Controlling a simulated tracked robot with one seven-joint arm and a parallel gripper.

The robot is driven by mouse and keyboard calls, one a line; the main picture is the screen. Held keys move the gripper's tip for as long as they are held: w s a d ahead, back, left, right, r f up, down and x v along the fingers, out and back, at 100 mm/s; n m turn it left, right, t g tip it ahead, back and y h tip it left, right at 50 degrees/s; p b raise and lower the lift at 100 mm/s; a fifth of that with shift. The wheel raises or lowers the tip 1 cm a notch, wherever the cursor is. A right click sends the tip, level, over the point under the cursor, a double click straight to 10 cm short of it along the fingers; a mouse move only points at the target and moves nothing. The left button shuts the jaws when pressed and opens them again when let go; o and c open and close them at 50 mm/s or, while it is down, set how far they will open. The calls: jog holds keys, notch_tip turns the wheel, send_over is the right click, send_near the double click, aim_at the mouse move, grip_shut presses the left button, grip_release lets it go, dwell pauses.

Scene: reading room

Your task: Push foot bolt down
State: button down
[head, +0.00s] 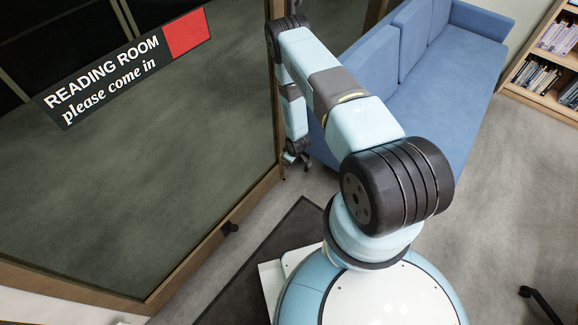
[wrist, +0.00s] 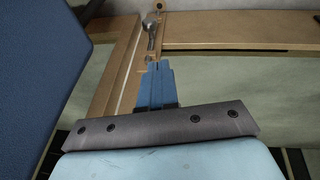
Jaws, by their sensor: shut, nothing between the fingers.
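In the wrist view a small metal fitting, which looks like the foot bolt (wrist: 150,32), sits on the wooden door frame just beyond my fingertips. It has a grey, rounded end and a slim shaft running towards a small brass-coloured piece. My gripper (wrist: 157,66) is shut, its blue fingers together and empty, pointing towards the bolt. I cannot tell whether they touch it. In the head view my gripper (head: 291,157) hangs low at the right edge of the glass door (head: 150,170). The bolt cannot be made out there.
A blue sofa (head: 440,75) stands close to the right of my arm; a blue surface (wrist: 40,60) fills the left of the wrist view. A dark mat (head: 255,272) lies before the door. Carpet at right is largely clear.

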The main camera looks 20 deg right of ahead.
jog(key=shift+f, duration=0.1)
send_near(288, 167)
jog(key=a+x, duration=0.1)
jog(key=x, duration=0.4)
jog(key=shift+w+d+f, duration=0.15)
jog(key=shift+d+f, duration=0.15)
jog(key=shift+f, duration=0.35)
